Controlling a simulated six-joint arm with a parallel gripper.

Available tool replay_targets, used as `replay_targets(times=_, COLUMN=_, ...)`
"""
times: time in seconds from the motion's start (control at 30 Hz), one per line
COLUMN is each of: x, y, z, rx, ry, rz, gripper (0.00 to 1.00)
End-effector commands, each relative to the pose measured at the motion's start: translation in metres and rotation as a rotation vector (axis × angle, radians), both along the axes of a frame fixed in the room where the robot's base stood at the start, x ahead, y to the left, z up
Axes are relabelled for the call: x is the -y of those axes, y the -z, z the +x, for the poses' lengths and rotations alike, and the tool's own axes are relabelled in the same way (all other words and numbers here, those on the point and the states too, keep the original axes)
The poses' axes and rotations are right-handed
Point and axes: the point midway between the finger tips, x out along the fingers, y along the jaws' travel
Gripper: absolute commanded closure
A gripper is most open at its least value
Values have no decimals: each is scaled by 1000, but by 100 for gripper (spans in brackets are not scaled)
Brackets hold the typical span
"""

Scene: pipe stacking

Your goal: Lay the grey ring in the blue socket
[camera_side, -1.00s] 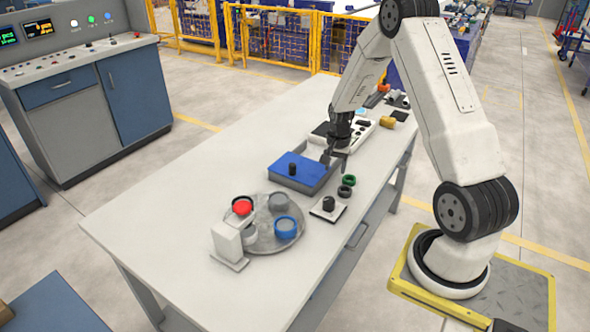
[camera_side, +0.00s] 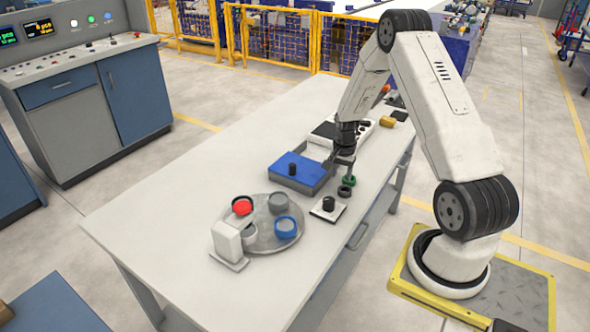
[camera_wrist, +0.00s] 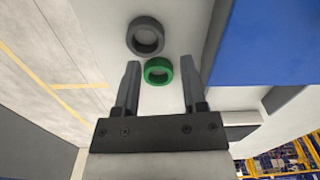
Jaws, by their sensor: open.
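The grey ring (camera_side: 345,192) lies on the white table, dark grey in the side view. In the wrist view the grey ring (camera_wrist: 145,36) lies just beyond a green ring (camera_wrist: 158,71). My gripper (camera_side: 343,164) is open and empty, pointing down above the rings. In the wrist view its fingers (camera_wrist: 161,68) stand on either side of the green ring, with the grey ring past the fingertips. The blue socket (camera_side: 286,227) sits on the round grey plate (camera_side: 264,246), at its right side, and looks empty.
The plate also bears a red socket (camera_side: 242,206) and a grey one (camera_side: 278,203). A white block (camera_side: 229,244) stands at its front left. A blue-lidded tray (camera_side: 297,172) lies left of my gripper.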

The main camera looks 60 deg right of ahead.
Motion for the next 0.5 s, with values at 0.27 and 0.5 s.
replay_targets(times=0.27, x=0, y=15, z=0, rx=-2, ry=0, rz=3, gripper=46)
replay_targets(times=0.5, x=1, y=40, z=0, rx=-2, ry=0, rz=1, gripper=46)
